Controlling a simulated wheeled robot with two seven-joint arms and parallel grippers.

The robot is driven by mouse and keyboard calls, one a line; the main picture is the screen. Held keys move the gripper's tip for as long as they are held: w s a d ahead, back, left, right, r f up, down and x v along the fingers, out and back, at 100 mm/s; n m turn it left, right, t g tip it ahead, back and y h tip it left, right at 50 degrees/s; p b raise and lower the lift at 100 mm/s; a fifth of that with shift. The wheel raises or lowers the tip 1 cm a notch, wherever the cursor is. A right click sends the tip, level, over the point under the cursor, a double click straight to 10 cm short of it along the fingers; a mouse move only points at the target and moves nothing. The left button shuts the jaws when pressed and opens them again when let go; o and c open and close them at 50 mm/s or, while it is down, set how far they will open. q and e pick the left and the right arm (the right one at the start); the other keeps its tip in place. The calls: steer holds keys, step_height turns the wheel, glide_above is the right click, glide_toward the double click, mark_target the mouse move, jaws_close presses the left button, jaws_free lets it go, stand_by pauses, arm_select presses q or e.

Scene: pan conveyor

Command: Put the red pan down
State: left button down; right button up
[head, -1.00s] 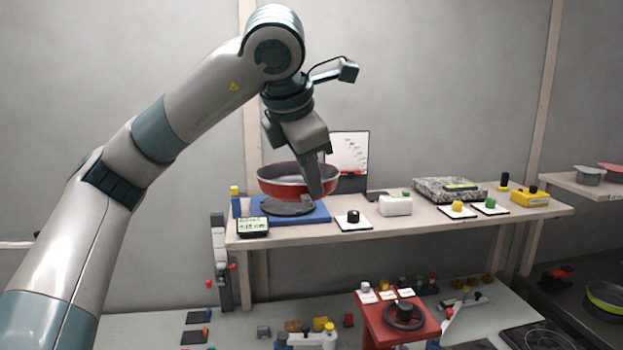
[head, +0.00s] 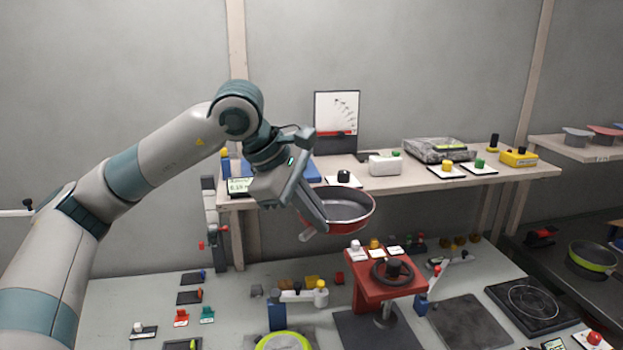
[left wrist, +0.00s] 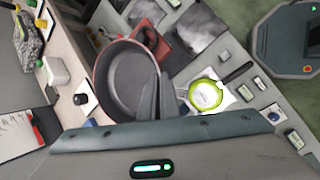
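The red pan (head: 366,215), dark grey inside, hangs in the air in front of the shelf's front edge in the head view. My left gripper (head: 318,218) is closed at its near left rim, and a short light handle end (head: 306,236) shows below the fingers. In the left wrist view the red pan (left wrist: 122,78) lies beyond the fingers (left wrist: 155,103), which overlap its rim. The exact grip point is partly hidden by the fingers. No support shows under the pan. My right gripper is in no view.
The shelf (head: 385,181) carries a blue platform (head: 311,171), a scale and buttons. Below are a red stand with a handwheel (head: 372,287), a green-rimmed pan (head: 284,341), several small parts and dark plates (head: 467,322). A hotplate (head: 530,304) lies at right.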

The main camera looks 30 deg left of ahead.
arm_select(q)
steer(key=s+d+f+m+g, duration=0.2)
steer(key=s+f+m+g, duration=0.1)
steer(key=f+m, duration=0.3)
steer(key=s+d+f+m+g+h, duration=0.1)
steer(key=s+d+f+m+g, duration=0.1)
steer(key=f+m, duration=0.4)
steer(key=s+d+f+m+g+b, duration=0.1)
steer(key=s+f+m+g, duration=0.3)
steer(key=f, duration=0.8)
steer(key=shift+s+d+f+m, duration=0.25)
steer(key=shift+s+d+m, duration=0.4)
steer(key=shift+s+m, duration=0.5)
steer(key=shift+s, duration=0.1)
